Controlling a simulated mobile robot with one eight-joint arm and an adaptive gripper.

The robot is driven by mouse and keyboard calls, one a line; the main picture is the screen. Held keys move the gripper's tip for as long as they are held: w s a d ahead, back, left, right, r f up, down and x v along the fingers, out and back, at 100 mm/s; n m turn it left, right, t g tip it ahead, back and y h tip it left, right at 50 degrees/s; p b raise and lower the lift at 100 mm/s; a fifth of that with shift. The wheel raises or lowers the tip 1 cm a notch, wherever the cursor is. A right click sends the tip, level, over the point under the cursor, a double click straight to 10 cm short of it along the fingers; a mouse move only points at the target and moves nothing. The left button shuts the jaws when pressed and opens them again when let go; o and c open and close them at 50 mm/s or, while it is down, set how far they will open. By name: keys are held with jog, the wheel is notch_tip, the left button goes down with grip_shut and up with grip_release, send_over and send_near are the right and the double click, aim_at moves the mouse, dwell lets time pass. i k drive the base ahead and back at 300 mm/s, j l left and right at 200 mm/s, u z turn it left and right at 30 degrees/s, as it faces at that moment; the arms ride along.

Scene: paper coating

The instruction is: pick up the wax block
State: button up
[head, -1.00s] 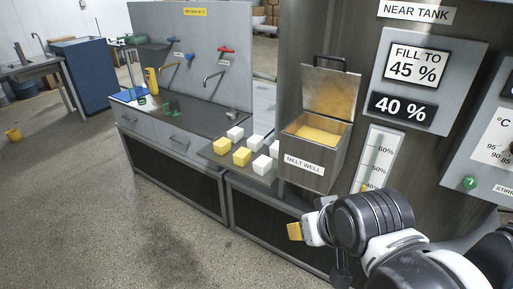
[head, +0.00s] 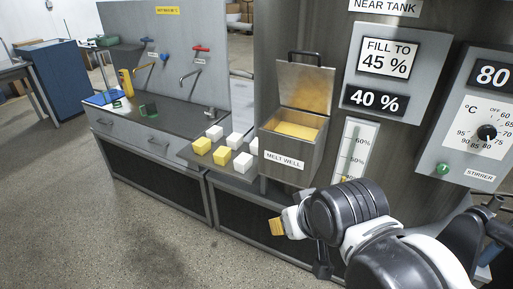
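Two yellow blocks, the wax by their colour, sit on the shelf left of the melt well in the head view: one yellow block (head: 202,146) at the left and another yellow block (head: 222,156) nearer the front. White blocks (head: 243,162) stand beside them. My gripper (head: 279,227) is in front of the counter, lower than the blocks and to their right in the picture, apart from them. A small amber-yellow piece shows at its tip. I cannot tell whether that is a held thing or part of the gripper, and its fingers are not clear.
The melt well (head: 289,150) stands right of the blocks with its lid (head: 304,87) raised and yellow material inside. A counter (head: 165,122) with taps and green items is at the left. A tank with panels is at the right. The floor (head: 120,220) at the left is clear.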

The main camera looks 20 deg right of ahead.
aim_at(244, 161)
jog(key=i+j+z, duration=0.15)
jog(key=j, duration=0.35)
jog(key=i+j+z, duration=0.15)
jog(key=i+j, duration=0.15)
jog(key=j, duration=0.2)
jog(key=i+j+z, duration=0.15)
jog(key=j, duration=0.4)
jog(key=i+j+z, duration=0.15)
jog(key=j, duration=0.4)
jog(key=i+j+z, duration=0.15)
jog(key=j, duration=0.45)
jog(key=i+j+z, duration=0.15)
jog(key=j, duration=0.45)
jog(key=j+z, duration=0.15)
jog(key=j, duration=0.45)
